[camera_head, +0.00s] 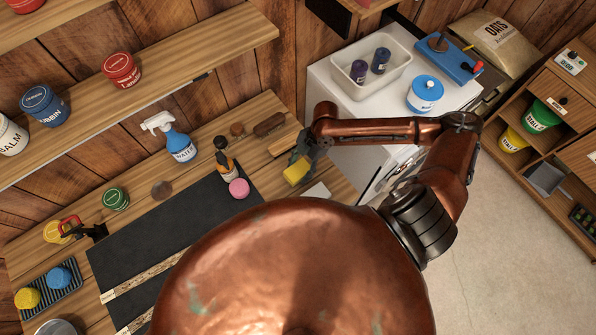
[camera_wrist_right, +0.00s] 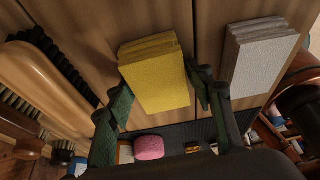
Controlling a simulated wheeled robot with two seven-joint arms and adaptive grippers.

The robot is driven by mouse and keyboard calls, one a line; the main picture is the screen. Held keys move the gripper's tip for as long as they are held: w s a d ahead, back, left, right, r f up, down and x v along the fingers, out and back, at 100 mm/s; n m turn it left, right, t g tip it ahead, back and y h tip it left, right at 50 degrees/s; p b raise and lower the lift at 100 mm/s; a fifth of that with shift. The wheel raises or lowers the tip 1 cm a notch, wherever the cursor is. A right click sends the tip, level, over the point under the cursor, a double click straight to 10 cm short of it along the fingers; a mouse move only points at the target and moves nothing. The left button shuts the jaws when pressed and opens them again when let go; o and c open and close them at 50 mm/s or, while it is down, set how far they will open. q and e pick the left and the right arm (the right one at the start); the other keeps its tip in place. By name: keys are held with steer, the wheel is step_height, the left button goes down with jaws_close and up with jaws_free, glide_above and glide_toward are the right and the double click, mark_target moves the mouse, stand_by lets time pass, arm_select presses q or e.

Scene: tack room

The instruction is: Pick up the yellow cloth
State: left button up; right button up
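The yellow cloth (camera_head: 296,171) is a folded pad on the wooden bench, near its right end. In the right wrist view the yellow cloth (camera_wrist_right: 157,75) lies flat, ahead of and between the spread green fingers. My right gripper (camera_head: 300,158) is right at the cloth in the head view, and its fingers partly cover it. In the wrist view the right gripper (camera_wrist_right: 163,95) is open, with one finger on each side of the cloth; I cannot tell whether either touches it. My left gripper is not in view.
A folded grey cloth (camera_wrist_right: 258,55) lies just right of the yellow one. Brushes (camera_wrist_right: 45,80) lie close on the left. A pink round item (camera_head: 239,188), a bottle and a dark mat (camera_head: 150,235) are nearby. A white cabinet with a tub (camera_head: 345,57) stands behind.

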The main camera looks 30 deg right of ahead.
steer(key=shift+f, duration=0.15)
steer(key=c, duration=0.5)
steer(key=shift+d, duration=0.1)
